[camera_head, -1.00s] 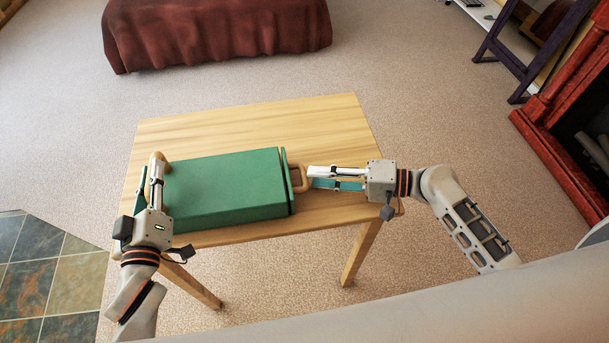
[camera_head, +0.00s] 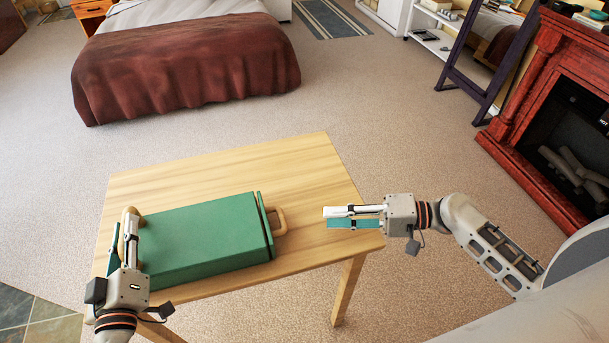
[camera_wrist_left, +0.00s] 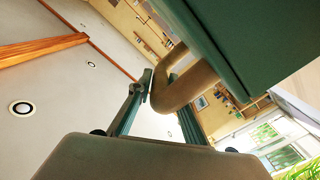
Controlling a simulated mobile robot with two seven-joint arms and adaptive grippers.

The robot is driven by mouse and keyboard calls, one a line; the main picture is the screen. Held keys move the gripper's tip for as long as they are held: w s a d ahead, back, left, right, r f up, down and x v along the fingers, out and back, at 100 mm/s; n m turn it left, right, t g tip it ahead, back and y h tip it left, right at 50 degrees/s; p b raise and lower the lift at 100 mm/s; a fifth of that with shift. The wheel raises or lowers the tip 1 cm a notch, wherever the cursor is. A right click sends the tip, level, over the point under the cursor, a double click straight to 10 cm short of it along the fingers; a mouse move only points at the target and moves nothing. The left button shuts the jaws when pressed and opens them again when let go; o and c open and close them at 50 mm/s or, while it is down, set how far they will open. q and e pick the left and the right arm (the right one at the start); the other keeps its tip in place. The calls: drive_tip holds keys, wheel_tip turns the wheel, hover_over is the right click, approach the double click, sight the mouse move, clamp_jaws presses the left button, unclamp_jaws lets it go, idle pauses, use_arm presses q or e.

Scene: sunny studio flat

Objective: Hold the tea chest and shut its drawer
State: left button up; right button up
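The green tea chest (camera_head: 195,240) lies on the wooden table. Its drawer front (camera_head: 265,225) faces right, with a narrow dark gap to the body. The drawer's wooden handle (camera_head: 280,220) is free. My left gripper (camera_head: 123,240) is at the chest's left end, its fingers on either side of the wooden handle there (camera_wrist_left: 180,88) and apparently closed on it; part of the contact is hidden. The chest also fills the upper right of the left wrist view (camera_wrist_left: 235,40). My right gripper (camera_head: 328,217) is open and empty, to the right of the drawer handle and apart from it.
The wooden table (camera_head: 270,160) is bare behind the chest and between the drawer handle and my right gripper. A bed with a brown cover (camera_head: 185,65) stands beyond. A red fireplace (camera_head: 520,90) and a dark frame (camera_head: 485,65) stand at the right.

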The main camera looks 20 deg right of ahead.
use_arm(q)
drive_tip(key=shift+o, duration=1.4)
drive_tip(key=s, duration=1.2)
drive_tip(key=o, duration=0.5)
drive_tip(key=shift+c, duration=0.2)
